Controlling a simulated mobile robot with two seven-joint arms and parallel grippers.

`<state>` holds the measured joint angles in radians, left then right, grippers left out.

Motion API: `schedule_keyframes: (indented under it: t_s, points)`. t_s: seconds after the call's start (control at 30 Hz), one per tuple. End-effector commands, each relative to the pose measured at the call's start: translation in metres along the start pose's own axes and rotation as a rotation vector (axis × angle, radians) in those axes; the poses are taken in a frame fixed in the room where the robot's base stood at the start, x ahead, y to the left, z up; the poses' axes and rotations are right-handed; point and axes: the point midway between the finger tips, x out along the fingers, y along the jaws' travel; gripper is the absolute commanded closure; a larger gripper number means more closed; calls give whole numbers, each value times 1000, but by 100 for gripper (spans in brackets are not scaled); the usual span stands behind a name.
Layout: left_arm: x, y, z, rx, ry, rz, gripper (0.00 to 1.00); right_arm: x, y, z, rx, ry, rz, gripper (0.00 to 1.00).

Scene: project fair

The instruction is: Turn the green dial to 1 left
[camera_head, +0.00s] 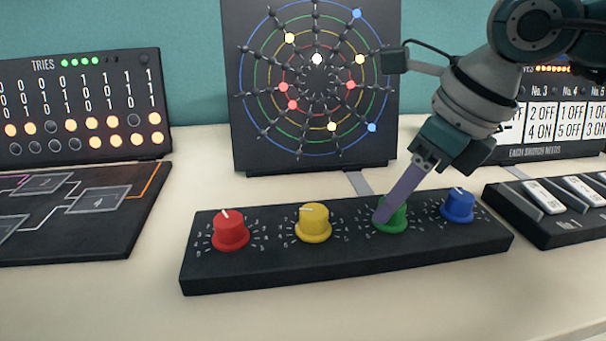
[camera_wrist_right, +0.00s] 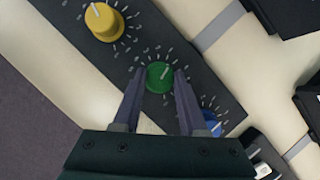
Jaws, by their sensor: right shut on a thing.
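The green dial (camera_head: 391,217) is third from the left on a black dial box (camera_head: 350,264). My right gripper (camera_head: 385,212) comes down from the upper right, and its fingers hide part of the dial in the head view. In the right wrist view the green dial (camera_wrist_right: 160,76) sits between the two finger tips of my right gripper (camera_wrist_right: 158,84), which is shut on it. A white pointer line shows on its top, slanting to the upper right in that view. The small numbers around it are too small to read. My left gripper is not in view.
A red dial (camera_head: 231,231), a yellow dial (camera_head: 314,224) and a blue dial (camera_head: 457,205) share the box; blue is close beside my right fingers. Behind stands a web-like light panel (camera_head: 316,150). A black switch box (camera_head: 560,210) is at right, a circuit board (camera_head: 75,215) at left.

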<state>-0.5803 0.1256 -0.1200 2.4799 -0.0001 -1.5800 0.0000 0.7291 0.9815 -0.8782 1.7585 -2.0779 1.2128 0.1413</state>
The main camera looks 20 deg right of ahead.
Motion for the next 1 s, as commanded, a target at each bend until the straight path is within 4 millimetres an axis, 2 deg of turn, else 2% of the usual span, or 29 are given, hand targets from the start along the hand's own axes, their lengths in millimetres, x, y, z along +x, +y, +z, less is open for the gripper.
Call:
schedule_keyframes:
  t_s: [0.03,0.2,0.53,0.57,0.8,1.0]
  points:
    - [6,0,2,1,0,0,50,3,-1,-1,-40,-3,16,100]
    - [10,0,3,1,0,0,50,1,-1,0,-144,-6,58,100]
    - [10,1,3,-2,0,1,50,0,-1,0,-164,-7,66,100]
    - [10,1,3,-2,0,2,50,0,-1,0,-164,-7,66,57]
    - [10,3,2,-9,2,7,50,0,-1,0,-163,-6,66,30]
    - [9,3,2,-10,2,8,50,0,-1,0,-163,-6,66,28]
